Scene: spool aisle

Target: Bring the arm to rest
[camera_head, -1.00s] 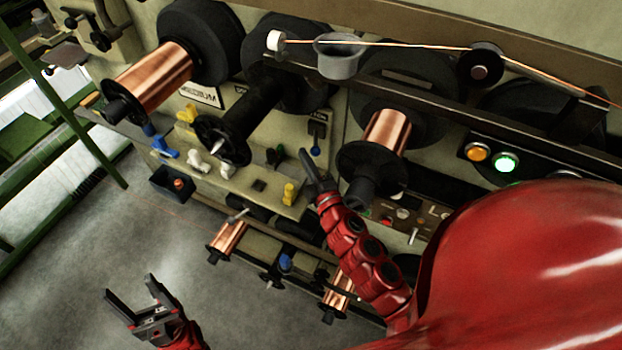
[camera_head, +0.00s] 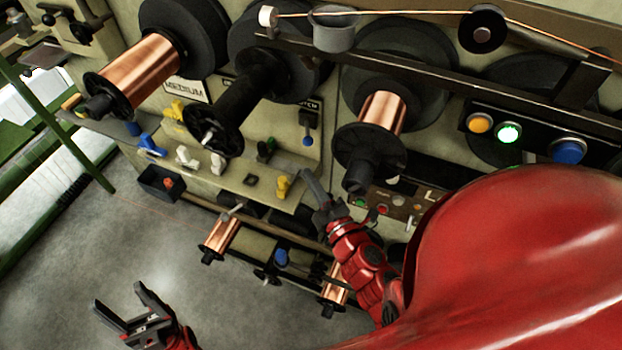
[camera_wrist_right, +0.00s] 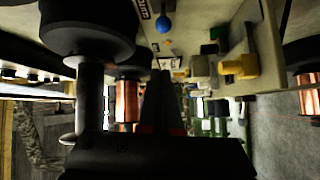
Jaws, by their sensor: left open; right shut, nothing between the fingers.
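My right gripper (camera_head: 313,184) is at the centre of the head view, at the end of my red right arm (camera_head: 356,258). Its fingers are shut with nothing between them. It is in front of the machine panel, right of a yellow valve-like part (camera_head: 283,186) and left below a copper spool (camera_head: 383,113). In the right wrist view the closed fingers (camera_wrist_right: 163,88) point forward between a dark spool flange (camera_wrist_right: 88,30) and the panel parts. My left gripper (camera_head: 118,305) is at the lower left of the head view, open and empty, over the grey floor.
A copper spool (camera_head: 138,72) and an empty black spool (camera_head: 245,95) stick out from the machine at left. Small copper spools (camera_head: 221,236) sit on a low rack. A green rail (camera_head: 62,135) stands at the left. Floor (camera_head: 95,240) is clear around my left gripper.

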